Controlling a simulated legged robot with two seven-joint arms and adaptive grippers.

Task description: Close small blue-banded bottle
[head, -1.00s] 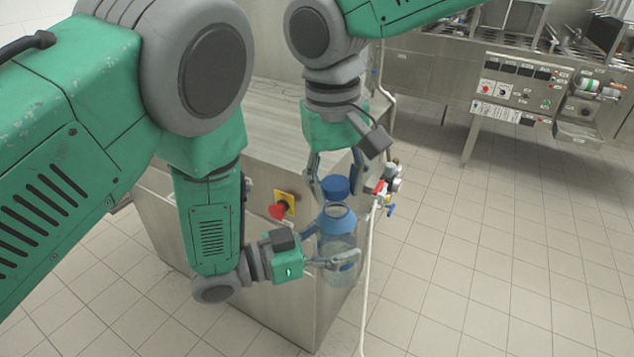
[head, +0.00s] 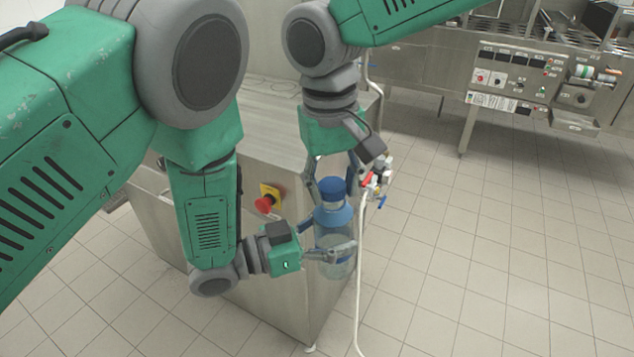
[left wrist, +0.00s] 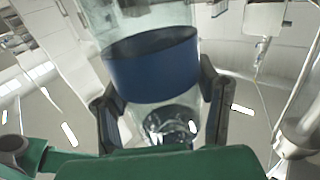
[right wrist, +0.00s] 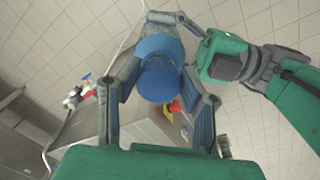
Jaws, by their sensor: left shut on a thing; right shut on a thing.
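The clear bottle (head: 334,241) has a blue shoulder and, in the left wrist view, a dark blue band (left wrist: 152,66). It stands roughly upright in the air beside the steel cabinet. My left gripper (head: 336,252) is shut around its body from the left; its fingers flank the bottle in the left wrist view (left wrist: 160,108). My right gripper (head: 333,186) is above, pointing down, shut on the blue cap (head: 331,190). The cap sits at the bottle's mouth, covering it; whether it is threaded on I cannot tell. In the right wrist view the cap (right wrist: 158,78) lines up over the blue shoulder (right wrist: 160,46).
The steel cabinet (head: 285,290) with a red stop button (head: 264,204) is close behind the bottle. Valves (head: 376,178) and a white hose (head: 361,270) are just right of it. The tiled floor at the right is clear.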

